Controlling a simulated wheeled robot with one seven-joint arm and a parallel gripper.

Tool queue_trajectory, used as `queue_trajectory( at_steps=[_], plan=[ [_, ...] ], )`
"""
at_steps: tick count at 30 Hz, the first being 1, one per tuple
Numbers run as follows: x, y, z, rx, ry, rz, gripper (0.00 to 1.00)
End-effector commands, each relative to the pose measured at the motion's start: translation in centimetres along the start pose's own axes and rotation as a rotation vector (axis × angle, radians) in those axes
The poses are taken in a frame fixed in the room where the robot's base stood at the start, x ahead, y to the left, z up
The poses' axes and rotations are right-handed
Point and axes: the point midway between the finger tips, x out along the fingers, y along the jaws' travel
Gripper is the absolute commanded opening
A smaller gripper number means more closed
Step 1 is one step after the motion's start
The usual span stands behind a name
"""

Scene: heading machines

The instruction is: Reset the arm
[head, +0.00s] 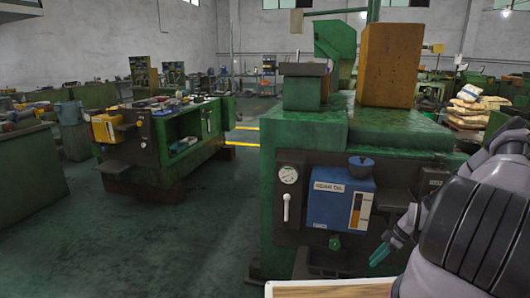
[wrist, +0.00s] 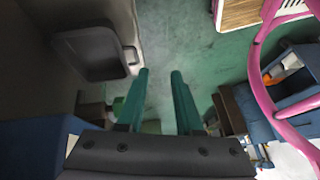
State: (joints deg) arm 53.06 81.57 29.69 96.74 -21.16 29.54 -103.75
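My arm reaches in from the right edge of the head view, bent in front of the green machine (head: 345,130). Whether any part of the arm touches the machine front cannot be told.
The machine front carries a pressure gauge (head: 289,174), a white lever (head: 286,207) and a dark recessed tray (wrist: 95,53). A wooden board edge (head: 330,289) lies low in front. A second green machine (head: 165,140) stands left. Open floor (head: 200,235) lies between.

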Motion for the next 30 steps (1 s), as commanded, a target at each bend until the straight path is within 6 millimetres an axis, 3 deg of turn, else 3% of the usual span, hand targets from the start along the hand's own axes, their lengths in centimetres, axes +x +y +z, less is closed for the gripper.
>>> queue_trajectory(
  at_steps=[1, 3, 14, 23, 30],
  plan=[
    [-2.5, 0.5, -1.1, 0.017, -0.042, 0.006, 0.35],
    [-5.5, 0.8, -2.5, 0.059, -0.090, 0.013, 0.35],
    [-19.8, -0.3, -11.8, 0.305, -0.279, 0.142, 0.35],
    [-30.2, -5.2, -21.1, 0.537, -0.322, 0.337, 0.35],
    [-36.7, -11.6, -27.8, 0.729, -0.253, 0.500, 0.35]
  ],
)
